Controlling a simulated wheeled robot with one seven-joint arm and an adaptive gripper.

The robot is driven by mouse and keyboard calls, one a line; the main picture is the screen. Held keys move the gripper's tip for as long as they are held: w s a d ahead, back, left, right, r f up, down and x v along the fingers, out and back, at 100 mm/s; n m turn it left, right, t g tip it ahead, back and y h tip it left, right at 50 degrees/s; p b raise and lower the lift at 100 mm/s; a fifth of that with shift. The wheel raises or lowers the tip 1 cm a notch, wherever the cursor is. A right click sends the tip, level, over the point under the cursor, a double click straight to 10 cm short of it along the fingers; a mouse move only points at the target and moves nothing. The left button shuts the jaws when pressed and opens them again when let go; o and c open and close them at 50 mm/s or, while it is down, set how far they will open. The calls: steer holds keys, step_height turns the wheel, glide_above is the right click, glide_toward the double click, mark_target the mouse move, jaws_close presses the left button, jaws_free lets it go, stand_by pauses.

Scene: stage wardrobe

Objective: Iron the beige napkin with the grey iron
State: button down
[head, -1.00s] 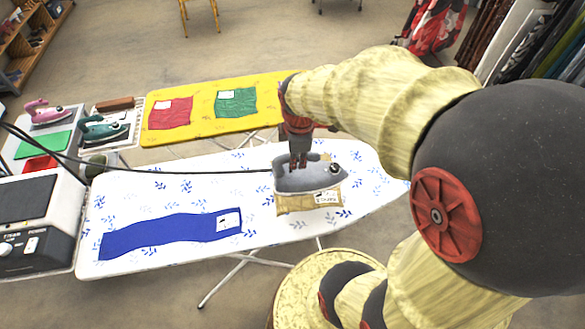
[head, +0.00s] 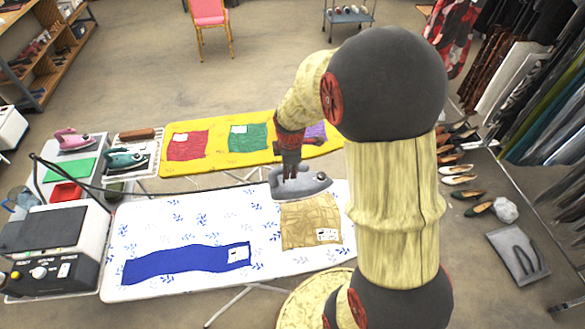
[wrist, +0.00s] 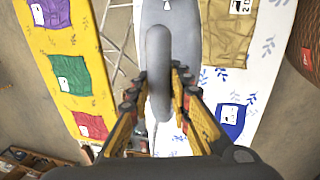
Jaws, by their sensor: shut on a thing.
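The grey iron (head: 304,183) is in my gripper (head: 289,172), which is shut on its handle. In the head view the iron is at the far edge of the white ironing board (head: 160,228), just beyond the beige napkin (head: 311,222). Whether its sole touches the board cannot be told. The napkin lies on the board, looks wrinkled and has a white label at its near right corner. In the wrist view the iron's handle (wrist: 158,75) runs between the fingers (wrist: 160,95), and the napkin (wrist: 229,28) shows to the right of the iron.
A blue cloth (head: 185,264) lies on the board's left part. A yellow board (head: 215,155) behind holds red, green and purple cloths. Pink (head: 72,139) and teal (head: 124,159) irons stand at left. A black cable runs from the left to the grey iron.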

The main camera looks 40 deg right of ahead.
mark_target(302, 177)
steer(key=shift+w+r+p, duration=0.15)
steer(key=shift+w+p, duration=0.2)
steer(key=shift+w, duration=0.1)
steer(key=shift+f+b, duration=2.25)
steer(key=shift+f, duration=1.05)
